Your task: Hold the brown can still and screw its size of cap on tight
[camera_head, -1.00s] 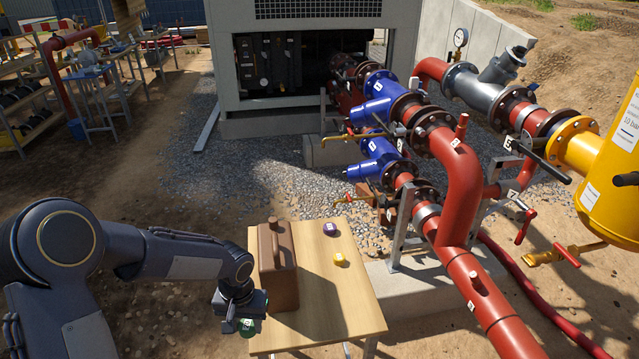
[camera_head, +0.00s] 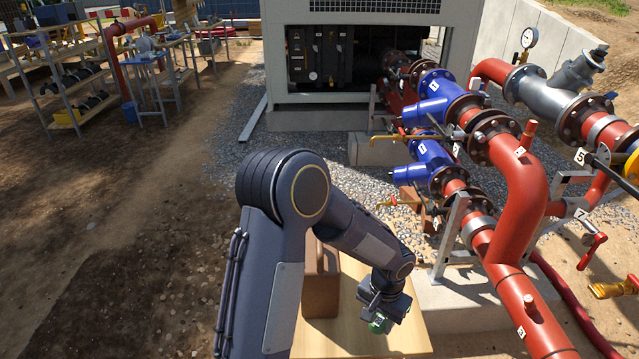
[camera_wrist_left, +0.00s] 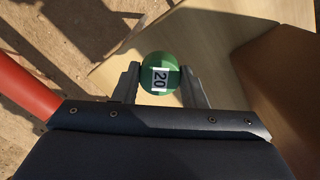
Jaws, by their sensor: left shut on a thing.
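The brown can (camera_head: 320,284) stands upright on the wooden table (camera_head: 345,335), partly hidden behind my left arm. My left gripper (camera_head: 378,322) is to the right of the can in the head view. It is shut on a green cap (camera_head: 379,323). The left wrist view shows the green cap (camera_wrist_left: 159,73), marked 20, between the two fingertips (camera_wrist_left: 160,85). A brown surface (camera_wrist_left: 285,75) at the right of that view appears to be the can, apart from the cap. The can's mouth is hidden. My right gripper is not in view.
Red pipes (camera_head: 525,200) with blue valve bodies (camera_head: 435,95) stand right of and beyond the table. Gravel (camera_head: 280,160) lies behind it. A shelf rack (camera_head: 75,85) is far off at the left. Purple and yellow caps no longer show.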

